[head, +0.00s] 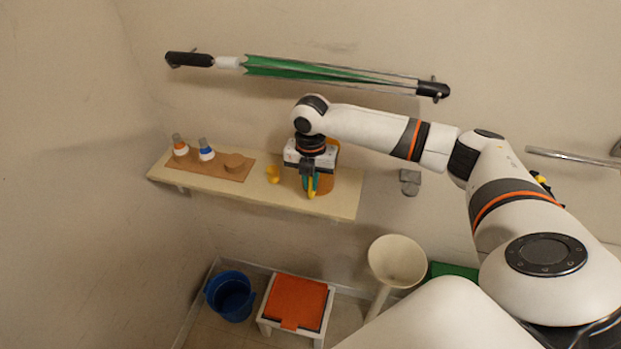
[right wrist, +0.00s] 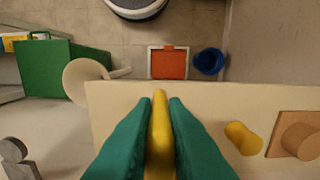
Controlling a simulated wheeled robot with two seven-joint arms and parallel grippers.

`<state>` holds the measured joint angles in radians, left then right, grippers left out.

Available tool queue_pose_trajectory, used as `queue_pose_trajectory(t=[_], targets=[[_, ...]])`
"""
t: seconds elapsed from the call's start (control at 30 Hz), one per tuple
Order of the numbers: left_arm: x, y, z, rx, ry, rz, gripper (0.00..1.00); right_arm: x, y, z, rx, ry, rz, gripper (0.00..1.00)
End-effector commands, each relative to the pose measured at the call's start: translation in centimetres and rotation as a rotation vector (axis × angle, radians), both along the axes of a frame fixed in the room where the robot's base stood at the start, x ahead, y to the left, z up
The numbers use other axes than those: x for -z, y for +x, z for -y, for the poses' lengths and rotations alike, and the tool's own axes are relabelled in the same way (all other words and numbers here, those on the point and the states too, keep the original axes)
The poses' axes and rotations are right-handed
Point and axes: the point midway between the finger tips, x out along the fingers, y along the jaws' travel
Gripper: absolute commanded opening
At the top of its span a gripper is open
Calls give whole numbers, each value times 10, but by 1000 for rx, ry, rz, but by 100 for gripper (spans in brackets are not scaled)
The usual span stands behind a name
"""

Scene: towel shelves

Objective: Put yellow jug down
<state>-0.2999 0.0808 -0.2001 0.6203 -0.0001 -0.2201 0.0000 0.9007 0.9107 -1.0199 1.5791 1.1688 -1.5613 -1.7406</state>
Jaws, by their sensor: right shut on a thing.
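A narrow yellow part (right wrist: 160,135), which I take to be of the yellow jug, sits between the two green fingers of my right gripper (right wrist: 160,104) in the right wrist view. In the head view my right gripper (head: 311,183) points down over the right part of the wooden shelf (head: 343,193), with the yellow jug (head: 311,192) showing at its fingertips. The rest of the jug is hidden, and I cannot tell whether it touches the shelf. My left gripper is not in view.
Further left, two bottles (head: 206,150) and a round brown thing (head: 234,161) sit on a brown board (head: 221,171).

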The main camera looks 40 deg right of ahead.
Motion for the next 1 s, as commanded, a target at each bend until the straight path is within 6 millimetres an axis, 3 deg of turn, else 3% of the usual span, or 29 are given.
queue_pose_trajectory(t=[0.43,0.47,0.57,0.87,1.0], targets=[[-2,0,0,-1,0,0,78,10,0,0,0,1,1,0],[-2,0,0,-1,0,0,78,10,0,0,0,1,1,17],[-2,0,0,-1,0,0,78,10,0,0,0,0,1,34],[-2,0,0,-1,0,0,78,8,0,0,0,0,1,34],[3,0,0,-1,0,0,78,-2,1,0,1,1,4,34]])
